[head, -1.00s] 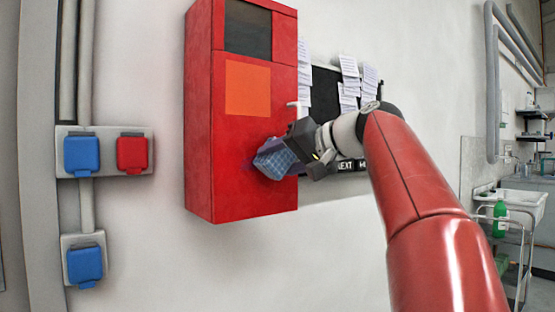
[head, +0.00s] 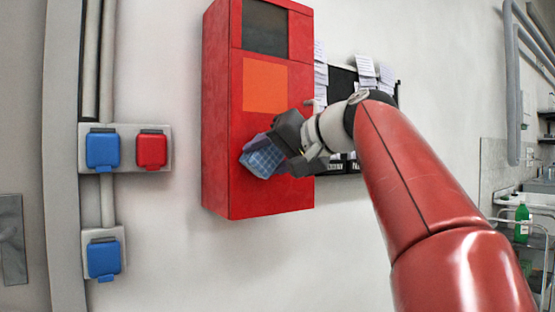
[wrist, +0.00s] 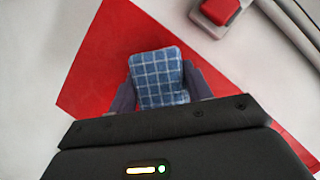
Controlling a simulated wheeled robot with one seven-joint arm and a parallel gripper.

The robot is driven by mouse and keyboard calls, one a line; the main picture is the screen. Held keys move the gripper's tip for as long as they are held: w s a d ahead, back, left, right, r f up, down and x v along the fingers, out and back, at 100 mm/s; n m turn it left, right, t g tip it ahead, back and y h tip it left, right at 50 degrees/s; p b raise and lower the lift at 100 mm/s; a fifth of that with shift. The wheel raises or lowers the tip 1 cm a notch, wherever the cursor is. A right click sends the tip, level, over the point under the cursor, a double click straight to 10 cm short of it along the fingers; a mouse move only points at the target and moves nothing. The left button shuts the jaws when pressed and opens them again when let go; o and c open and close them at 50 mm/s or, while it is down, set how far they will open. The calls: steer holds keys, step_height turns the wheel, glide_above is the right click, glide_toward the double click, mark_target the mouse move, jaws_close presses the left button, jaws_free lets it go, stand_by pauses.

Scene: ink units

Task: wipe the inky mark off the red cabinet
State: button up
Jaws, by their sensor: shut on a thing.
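The red cabinet (head: 222,120) hangs on the wall, with an orange square and a dark window on its front. My gripper (head: 284,152) is shut on a blue checked cloth (head: 261,158), which is at the lower front of the cabinet. In the wrist view the cloth (wrist: 158,75) sits between the two fingers, with the red cabinet face (wrist: 100,70) behind it. I cannot tell for sure whether the cloth touches the face. No inky mark shows clearly now; the cloth and gripper hide part of the front.
Blue and red socket boxes (head: 126,148) are on the wall left of the cabinet, with pipes above. A dark board with pinned papers (head: 364,75) is behind my arm on the right. A sink and trolley with a green bottle (head: 522,222) stand far right.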

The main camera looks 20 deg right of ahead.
steer(key=shift+s+f, duration=0.1)
steer(key=shift+s+d+b, duration=0.2)
steer(key=shift+s+b, duration=0.15)
steer(key=shift+s, duration=0.25)
steer(key=shift+s+d+b, duration=0.2)
steer(key=shift+s+b, duration=0.1)
steer(key=shift+s, duration=0.25)
steer(key=shift+s+d+b, duration=0.25)
steer(key=shift+s, duration=0.55)
steer(key=shift+s+d+b, duration=0.25)
steer(key=shift+s, duration=0.55)
steer(key=s, duration=0.1)
steer(key=s+d, duration=0.1)
steer(key=shift+s+b, duration=0.4)
steer(key=shift+w, duration=0.1)
